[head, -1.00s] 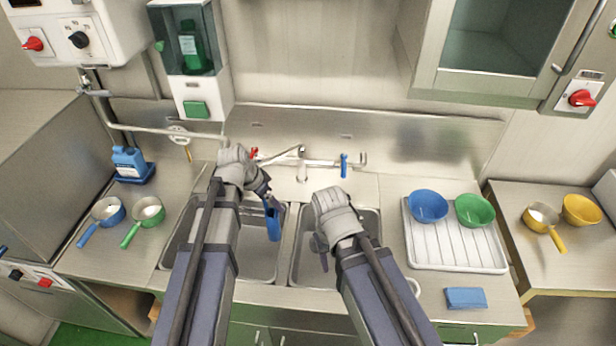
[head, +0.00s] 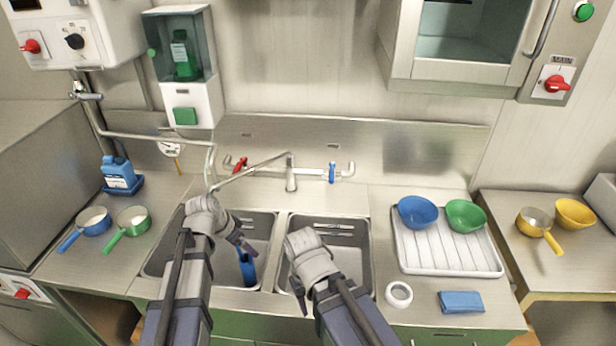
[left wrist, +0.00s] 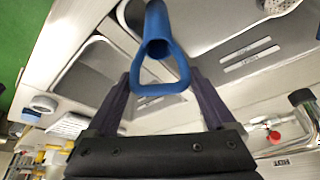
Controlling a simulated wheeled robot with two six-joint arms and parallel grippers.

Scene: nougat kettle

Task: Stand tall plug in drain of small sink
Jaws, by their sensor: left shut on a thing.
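The tall plug (head: 247,266) is a blue tube with a loop handle. My left gripper (head: 240,244) is shut on its loop, and the plug hangs over the large left sink (head: 262,228). In the left wrist view the loop (left wrist: 160,80) lies between the fingers of my left gripper (left wrist: 165,95), and the tube points away from them. The small sink (head: 357,250) is the right basin; its drain is hidden behind my right arm.
A tap (head: 291,175) with a long swivel spout stands behind the sinks. A divider (head: 277,250) separates the basins. At right are a drying tray (head: 445,259) with bowls, a white ring (head: 398,294) and a blue cloth (head: 461,302). Pans (head: 92,221) stand at left.

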